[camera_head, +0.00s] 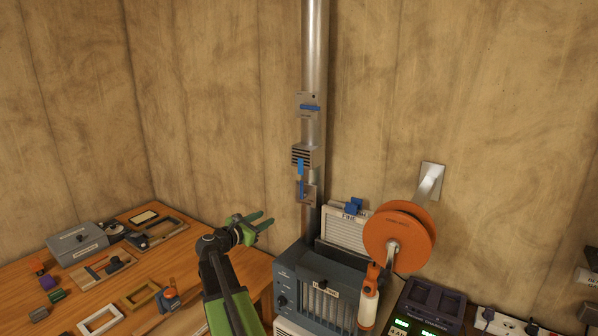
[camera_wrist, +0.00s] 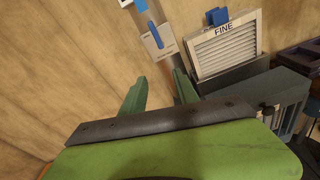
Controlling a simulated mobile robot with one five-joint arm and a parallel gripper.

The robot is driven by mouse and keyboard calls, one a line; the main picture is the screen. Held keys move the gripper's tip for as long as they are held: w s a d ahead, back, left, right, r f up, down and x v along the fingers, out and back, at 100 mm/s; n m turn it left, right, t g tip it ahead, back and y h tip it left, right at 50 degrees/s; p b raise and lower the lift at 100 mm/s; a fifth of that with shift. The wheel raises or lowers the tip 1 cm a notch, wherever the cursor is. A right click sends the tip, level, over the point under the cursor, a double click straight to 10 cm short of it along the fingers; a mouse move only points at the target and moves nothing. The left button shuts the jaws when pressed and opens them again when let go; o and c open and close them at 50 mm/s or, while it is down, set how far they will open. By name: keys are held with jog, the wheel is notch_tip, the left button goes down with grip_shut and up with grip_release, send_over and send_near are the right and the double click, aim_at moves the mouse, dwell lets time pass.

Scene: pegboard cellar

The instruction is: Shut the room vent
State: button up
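A metal duct (camera_head: 316,45) runs up the wall and carries three fittings with blue parts. The top plate (camera_head: 307,115) has a blue handle (camera_head: 311,107) lying level. Below it a slatted vent box (camera_head: 304,152) has a blue tab (camera_head: 300,167) hanging down. The lowest plate (camera_head: 309,196) has an upright blue handle (camera_head: 301,188); in the wrist view a plate (camera_wrist: 161,44) with a tilted blue handle (camera_wrist: 155,33) shows ahead of my fingers. My gripper (camera_head: 262,222) is open and empty, left of and below the fittings, touching none of them.
A blue-grey machine (camera_head: 322,278) with a filter panel marked FINE (camera_wrist: 228,48) stands below the duct. An orange reel (camera_head: 412,226) juts from the wall at right. A wooden bench (camera_head: 140,270) with frames and small parts is at left.

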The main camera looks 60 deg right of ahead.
aim_at(301, 186)
jog(key=d+r+n, duration=0.1)
jog(key=d, duration=0.6)
jog(key=d+r+h, duration=0.1)
jog(key=d, duration=0.6)
jog(key=s+d+r+n, duration=0.1)
jog(key=d+r, duration=0.1)
jog(key=d, duration=0.5)
jog(key=shift+s+n, duration=0.1)
jog(key=shift+n, duration=0.2)
jog(key=shift+a, duration=0.1)
jog(key=shift+c, duration=0.3)
grip_shut()
